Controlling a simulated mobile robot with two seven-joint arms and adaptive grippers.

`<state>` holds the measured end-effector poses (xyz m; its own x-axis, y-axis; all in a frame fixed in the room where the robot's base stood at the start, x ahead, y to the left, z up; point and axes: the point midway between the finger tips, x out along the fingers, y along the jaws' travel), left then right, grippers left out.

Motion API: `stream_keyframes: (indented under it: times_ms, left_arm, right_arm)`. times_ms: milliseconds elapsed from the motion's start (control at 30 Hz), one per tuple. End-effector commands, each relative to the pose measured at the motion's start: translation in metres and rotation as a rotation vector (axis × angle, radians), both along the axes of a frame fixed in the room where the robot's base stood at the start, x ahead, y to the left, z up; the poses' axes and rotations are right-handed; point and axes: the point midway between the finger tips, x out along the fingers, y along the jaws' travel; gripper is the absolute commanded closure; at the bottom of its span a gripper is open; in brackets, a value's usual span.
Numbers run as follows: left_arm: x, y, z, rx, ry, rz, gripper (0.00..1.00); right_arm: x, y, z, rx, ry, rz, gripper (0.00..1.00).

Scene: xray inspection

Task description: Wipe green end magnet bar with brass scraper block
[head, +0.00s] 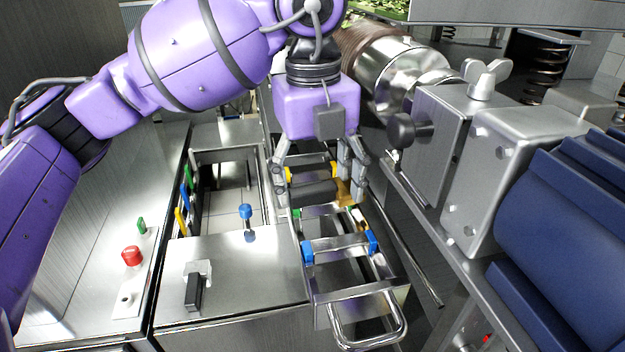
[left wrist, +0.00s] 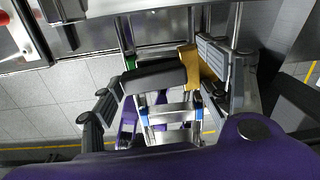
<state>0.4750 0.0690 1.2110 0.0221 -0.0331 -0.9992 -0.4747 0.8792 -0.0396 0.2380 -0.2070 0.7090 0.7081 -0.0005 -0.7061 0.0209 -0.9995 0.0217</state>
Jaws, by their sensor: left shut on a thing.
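The magnet bars lie across a metal frame (head: 345,292) in the lower middle of the head view. The green end magnet bar (head: 297,213) shows one green end, just below my left gripper; the gripper partly hides the bar. A green end (left wrist: 130,62) also shows in the left wrist view. The brass scraper block (head: 345,193) has a dark bar-like part beside its brass part, which also shows in the left wrist view (left wrist: 189,65). My left gripper (head: 320,188) is shut on the block, held close above the green end bar; contact cannot be told. My right gripper is not in view.
Blue-ended (head: 308,252) and yellow-ended bars lie in the same frame. A metal bin with coloured tabs (head: 181,220) is left of it, beside a blue-topped knob (head: 246,212) and a red button (head: 131,256). A metal housing (head: 490,180) and blue roller (head: 570,215) crowd the right.

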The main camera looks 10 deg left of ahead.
Motion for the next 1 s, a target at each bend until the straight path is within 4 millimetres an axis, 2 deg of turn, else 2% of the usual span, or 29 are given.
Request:
stream_keyframes:
  times_ms: [367,667,1000]
  left_arm:
    - [-0.013,0.029,-0.001,0.010,0.009,0.002,0.51]
    - [-0.017,0.040,-0.003,0.010,0.012,0.001,0.51]
    - [-0.029,0.066,0.000,0.011,0.011,0.003,0.51]
  right_arm:
    - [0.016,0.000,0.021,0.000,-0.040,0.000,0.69]
    - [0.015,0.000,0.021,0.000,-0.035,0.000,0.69]
    - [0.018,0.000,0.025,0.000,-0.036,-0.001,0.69]
